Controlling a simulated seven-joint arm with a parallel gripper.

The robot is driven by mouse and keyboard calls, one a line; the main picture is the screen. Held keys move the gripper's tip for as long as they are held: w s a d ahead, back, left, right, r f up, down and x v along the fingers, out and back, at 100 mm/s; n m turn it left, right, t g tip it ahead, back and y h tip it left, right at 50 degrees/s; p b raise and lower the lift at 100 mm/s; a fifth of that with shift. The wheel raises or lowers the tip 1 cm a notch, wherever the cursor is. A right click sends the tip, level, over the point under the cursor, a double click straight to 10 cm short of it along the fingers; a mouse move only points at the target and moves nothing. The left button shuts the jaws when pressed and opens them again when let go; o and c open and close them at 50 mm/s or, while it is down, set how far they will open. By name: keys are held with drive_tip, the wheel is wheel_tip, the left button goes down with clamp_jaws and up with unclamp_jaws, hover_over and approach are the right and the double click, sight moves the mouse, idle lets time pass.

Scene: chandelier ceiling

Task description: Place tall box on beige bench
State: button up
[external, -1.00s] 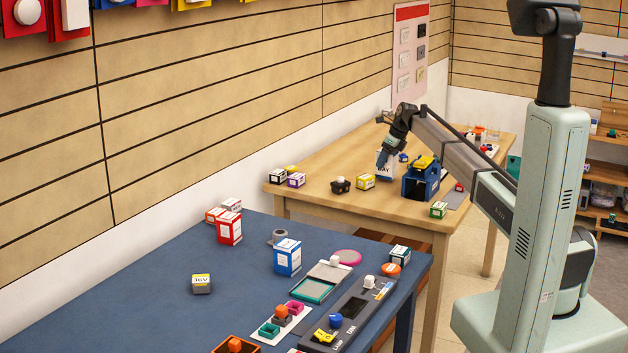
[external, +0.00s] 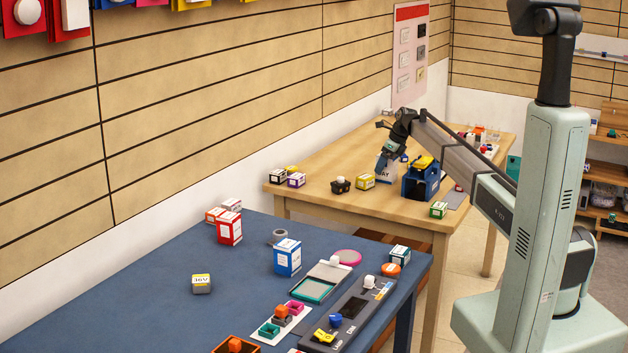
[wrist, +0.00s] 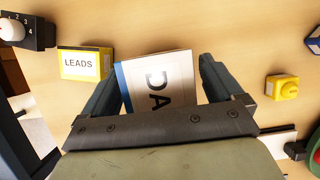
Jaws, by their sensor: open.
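A tall white box (external: 382,174) with a blue side and dark lettering stands on the beige bench (external: 330,192) at the back. My gripper (external: 386,160) is low at this box and hides part of it in the external view. In the wrist view the box (wrist: 165,82) is between the two fingers of my gripper (wrist: 160,72). The jaws are open, with a finger on either side; a gap shows at the right finger. The left finger is close to the blue side, and I cannot tell if it touches. The box's near end is hidden by the gripper body.
A yellow-and-white LEADS box (wrist: 85,63) lies left of the fingers, and a yellow block (wrist: 283,87) to the right. A blue-and-yellow holder (external: 421,178) stands nearby. The blue bench (external: 150,305) in front carries a red box (external: 229,228) and a blue box (external: 287,257).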

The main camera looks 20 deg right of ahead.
drive_tip(key=shift+r, duration=0.1)
drive_tip(key=v, duration=1.2)
